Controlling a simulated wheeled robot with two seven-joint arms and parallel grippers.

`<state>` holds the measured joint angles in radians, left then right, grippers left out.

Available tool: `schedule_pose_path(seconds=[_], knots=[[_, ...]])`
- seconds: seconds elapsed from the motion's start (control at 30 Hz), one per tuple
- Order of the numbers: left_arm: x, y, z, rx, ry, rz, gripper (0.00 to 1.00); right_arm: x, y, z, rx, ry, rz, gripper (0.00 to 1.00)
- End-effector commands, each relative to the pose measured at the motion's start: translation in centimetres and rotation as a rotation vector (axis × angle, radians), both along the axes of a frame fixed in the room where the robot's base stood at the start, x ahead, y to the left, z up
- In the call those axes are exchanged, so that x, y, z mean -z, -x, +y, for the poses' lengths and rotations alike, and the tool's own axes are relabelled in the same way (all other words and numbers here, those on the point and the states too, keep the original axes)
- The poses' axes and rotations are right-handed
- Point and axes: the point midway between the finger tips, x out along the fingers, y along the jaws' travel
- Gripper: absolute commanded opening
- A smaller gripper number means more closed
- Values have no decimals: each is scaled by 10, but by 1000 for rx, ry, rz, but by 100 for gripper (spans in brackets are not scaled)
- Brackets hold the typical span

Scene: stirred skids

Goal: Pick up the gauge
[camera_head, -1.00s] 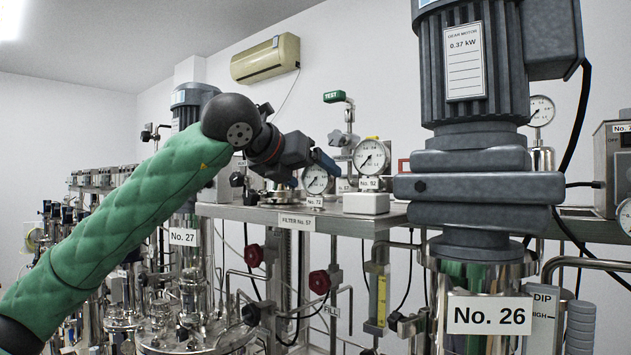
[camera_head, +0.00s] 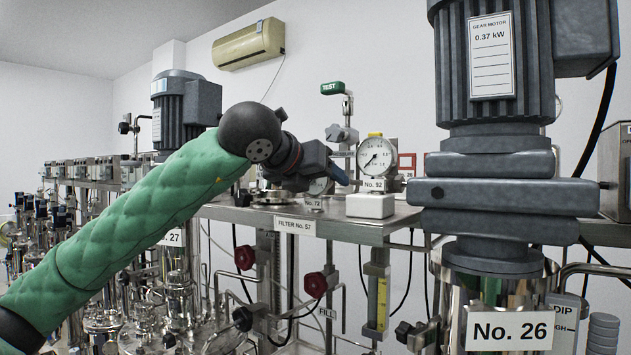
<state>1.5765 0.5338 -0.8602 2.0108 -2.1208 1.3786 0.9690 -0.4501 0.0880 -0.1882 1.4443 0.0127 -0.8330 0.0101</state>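A round white-faced gauge (camera_head: 377,157) with a yellow mark on top stands upright on a white block (camera_head: 370,205) on the steel shelf, above a tag reading No. 92. A second gauge (camera_head: 320,186), tagged No. 72, stands to its left and is mostly hidden behind my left gripper. My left gripper (camera_head: 340,175) is dark with a blue fingertip part. It points right, just left of the No. 92 gauge in the picture, with a small gap between them. I cannot tell how far its fingers are apart. My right gripper is not in view.
The steel shelf (camera_head: 345,228) bears a FILTER No. 57 label. A large grey gear motor (camera_head: 492,85) over vessel No. 26 stands close on the right. A green TEST tag (camera_head: 332,88) on a valve rises behind the gauges. Red valve knobs (camera_head: 315,285) sit below the shelf.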

Motion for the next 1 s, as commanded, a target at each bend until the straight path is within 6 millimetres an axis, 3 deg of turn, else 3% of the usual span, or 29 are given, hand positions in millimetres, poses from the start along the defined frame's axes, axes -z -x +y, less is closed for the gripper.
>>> schedule_pose_path(seconds=[0.03, 0.1, 0.43, 0.8, 1.0], knots=[[1, 0, 0, 0, 0, 1, 43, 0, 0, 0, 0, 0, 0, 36], [1, 0, 0, 0, 0, 1, 33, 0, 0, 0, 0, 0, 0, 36], [-6, 0, 0, 0, 0, 0, 33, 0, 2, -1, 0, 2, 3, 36], [-69, 0, 0, -1, 1, 0, 33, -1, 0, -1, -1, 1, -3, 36], [-93, 0, 0, 0, 0, 0, 33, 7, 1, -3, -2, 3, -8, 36]])
